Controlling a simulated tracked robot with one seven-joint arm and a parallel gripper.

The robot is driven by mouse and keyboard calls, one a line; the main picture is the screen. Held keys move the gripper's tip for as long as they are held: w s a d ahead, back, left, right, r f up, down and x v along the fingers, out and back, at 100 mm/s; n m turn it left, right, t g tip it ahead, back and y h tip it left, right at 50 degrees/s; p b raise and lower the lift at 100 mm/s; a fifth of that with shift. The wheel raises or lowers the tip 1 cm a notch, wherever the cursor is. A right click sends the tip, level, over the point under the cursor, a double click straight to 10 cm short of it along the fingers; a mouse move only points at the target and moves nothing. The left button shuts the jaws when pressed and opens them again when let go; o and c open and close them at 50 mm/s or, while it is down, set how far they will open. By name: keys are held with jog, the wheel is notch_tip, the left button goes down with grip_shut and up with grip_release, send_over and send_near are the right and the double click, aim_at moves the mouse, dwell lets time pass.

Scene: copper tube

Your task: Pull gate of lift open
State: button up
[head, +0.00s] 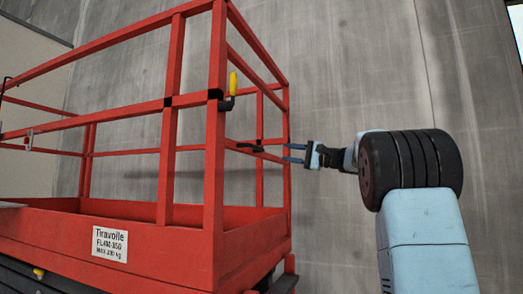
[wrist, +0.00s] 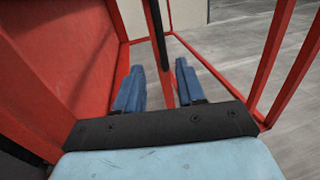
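The red lift (head: 190,235) stands at left and centre in the head view. Its right-hand end has red rails and posts, which appear to be the gate (head: 268,157); a black grip (head: 250,147) sits on its middle bar. My gripper (head: 290,153) is just right of the end post, level with that bar. Its two blue fingers are apart. In the wrist view my gripper (wrist: 160,68) is open, with a black bar (wrist: 157,32) and a red bar (wrist: 165,88) seen in the gap between the fingers. I cannot tell whether they touch.
A yellow handle (head: 233,83) sticks up by the near corner post. A white label (head: 110,244) is on the lift's side. A grey wall (head: 350,60) stands behind. The wrist view shows grey floor (wrist: 235,50) at right. Space right of the gate looks free apart from my arm.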

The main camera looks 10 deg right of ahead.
aim_at(258, 149)
jog(key=x, duration=1.3)
jog(key=shift+w+a, duration=0.1)
jog(key=shift+a, duration=0.1)
jog(key=shift+c, duration=0.5)
jog(key=shift+f, duration=0.1)
grip_shut()
